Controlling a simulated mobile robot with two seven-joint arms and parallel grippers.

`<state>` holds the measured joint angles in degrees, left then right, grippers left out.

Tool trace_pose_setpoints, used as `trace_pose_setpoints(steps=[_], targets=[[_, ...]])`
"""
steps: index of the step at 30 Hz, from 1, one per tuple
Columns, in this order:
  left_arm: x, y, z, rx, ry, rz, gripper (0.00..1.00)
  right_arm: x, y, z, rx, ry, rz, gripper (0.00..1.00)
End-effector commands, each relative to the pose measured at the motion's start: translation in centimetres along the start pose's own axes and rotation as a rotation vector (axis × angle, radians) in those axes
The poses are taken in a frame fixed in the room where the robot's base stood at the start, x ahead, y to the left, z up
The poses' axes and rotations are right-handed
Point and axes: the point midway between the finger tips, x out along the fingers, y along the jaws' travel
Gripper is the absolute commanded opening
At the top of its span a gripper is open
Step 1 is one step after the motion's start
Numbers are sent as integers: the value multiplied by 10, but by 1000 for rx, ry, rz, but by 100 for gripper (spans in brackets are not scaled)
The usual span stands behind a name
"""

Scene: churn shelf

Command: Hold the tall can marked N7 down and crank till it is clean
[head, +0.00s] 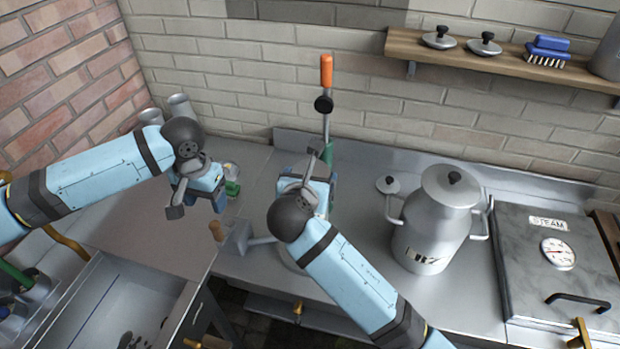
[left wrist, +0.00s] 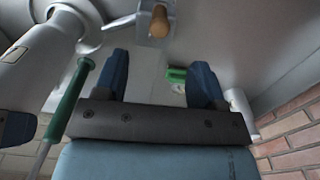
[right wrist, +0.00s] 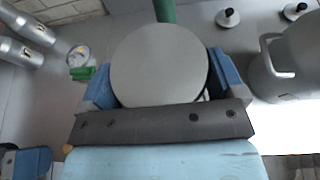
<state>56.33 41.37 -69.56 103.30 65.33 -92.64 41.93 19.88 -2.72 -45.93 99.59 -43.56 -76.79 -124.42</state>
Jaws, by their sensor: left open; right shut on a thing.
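A tall grey can (left wrist: 28,62) stands on a round base (left wrist: 62,28); its dark mark is too small to read. My right gripper (head: 303,192) is shut on this can, whose round grey end (right wrist: 160,65) shows between the fingers. In the head view, my arm and gripper mostly hide it. The crank's wooden handle (head: 216,231) sticks out left of the base and also shows in the left wrist view (left wrist: 159,20). My left gripper (head: 197,206) is open and empty, above and behind the handle, apart from it.
A lidded churn (head: 432,225), its mark unclear, stands right of my right arm, beside a steam box (head: 555,265). An orange-handled lever (head: 326,72) rises behind. A green item (head: 232,187) and two small cans (head: 180,106) are behind left. A sink (head: 105,305) lies front left.

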Motion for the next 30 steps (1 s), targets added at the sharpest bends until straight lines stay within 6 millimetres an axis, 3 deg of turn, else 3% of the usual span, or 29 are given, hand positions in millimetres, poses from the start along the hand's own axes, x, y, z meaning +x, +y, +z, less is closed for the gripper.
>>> trace_pose_setpoints(steps=[15,21,30], targets=[[75,1,0,1,-1,1,64,0,0,-1,-1,1,-1,52],[90,1,0,1,1,2,64,0,0,-1,-1,1,-1,52],[93,1,0,1,2,1,64,0,0,-1,-1,1,-1,52]])
